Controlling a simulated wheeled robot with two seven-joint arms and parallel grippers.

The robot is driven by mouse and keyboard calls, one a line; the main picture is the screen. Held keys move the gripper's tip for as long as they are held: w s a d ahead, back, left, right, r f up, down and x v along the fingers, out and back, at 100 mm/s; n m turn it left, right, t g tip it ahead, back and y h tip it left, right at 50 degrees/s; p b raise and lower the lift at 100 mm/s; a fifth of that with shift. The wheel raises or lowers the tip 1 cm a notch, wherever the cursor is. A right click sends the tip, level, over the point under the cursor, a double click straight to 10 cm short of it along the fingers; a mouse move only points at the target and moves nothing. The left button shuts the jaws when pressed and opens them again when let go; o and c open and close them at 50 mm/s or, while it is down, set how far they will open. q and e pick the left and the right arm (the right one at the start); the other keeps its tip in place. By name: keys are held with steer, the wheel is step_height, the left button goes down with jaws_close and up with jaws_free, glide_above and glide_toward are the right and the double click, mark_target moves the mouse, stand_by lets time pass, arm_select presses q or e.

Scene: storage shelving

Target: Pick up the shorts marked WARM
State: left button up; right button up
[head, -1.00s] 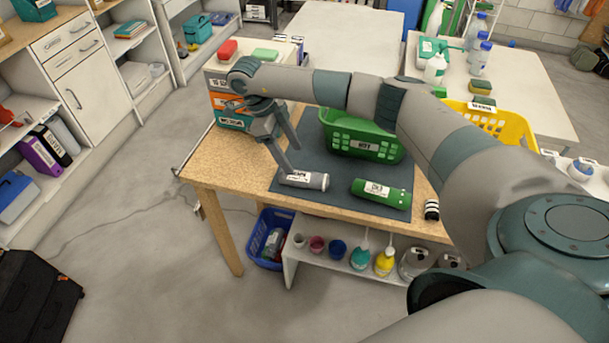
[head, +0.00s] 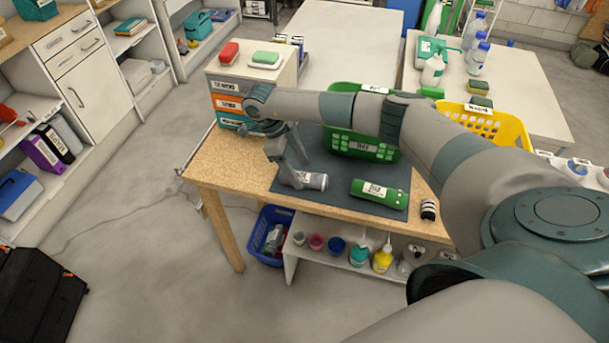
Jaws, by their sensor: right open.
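A grey roll (head: 312,181) with a white label lies on the dark mat (head: 286,186) on the wooden table. A green roll (head: 378,194) with a white label lies to its right. I cannot read either label clearly, so I cannot tell which says WARM. My right gripper (head: 297,172) points down at the grey roll, its two fingers open. One finger partly covers the roll's left end; I cannot tell whether it touches. My left gripper is not in view.
A green basket (head: 366,154) stands on the mat behind the rolls, partly behind my right arm. A drawer unit (head: 226,87) stands at the table's back left. A small black-and-white item (head: 428,210) lies near the right edge. A low shelf with bottles is below.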

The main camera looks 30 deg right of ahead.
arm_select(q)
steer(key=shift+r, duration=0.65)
arm_select(e)
steer(key=shift+x, duration=1.25)
steer(key=shift+c, duration=0.6)
steer(key=c, duration=1.1)
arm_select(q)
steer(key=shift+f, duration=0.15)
arm_select(e)
steer(key=shift+r, duration=0.15)
